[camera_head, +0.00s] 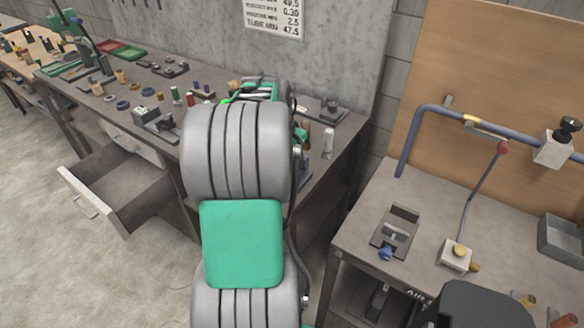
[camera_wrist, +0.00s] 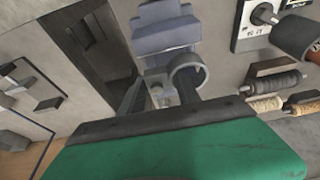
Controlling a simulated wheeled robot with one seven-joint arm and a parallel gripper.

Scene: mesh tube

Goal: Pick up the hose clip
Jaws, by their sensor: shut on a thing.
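In the wrist view, a small grey ring-shaped piece, which looks like the hose clip (camera_wrist: 187,74), sits just beyond the dark front edge of my gripper (camera_wrist: 162,95). My gripper is shut on it, though the fingertips are partly hidden and the contact is hard to make out. A blue-grey blocky part (camera_wrist: 165,32) lies right behind the ring; I cannot tell whether they touch. In the head view, my grey and green arm reaches over the left workbench (camera_head: 85,88) and hides the fingertips and the clip.
Several spools (camera_wrist: 273,88) and a dark-handled tool (camera_wrist: 297,35) are on the right in the wrist view. An open drawer (camera_head: 150,185) juts out from the left bench. A right-hand bench (camera_head: 375,275) carries a blue pipe (camera_head: 430,112) and a grey tray (camera_head: 562,240).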

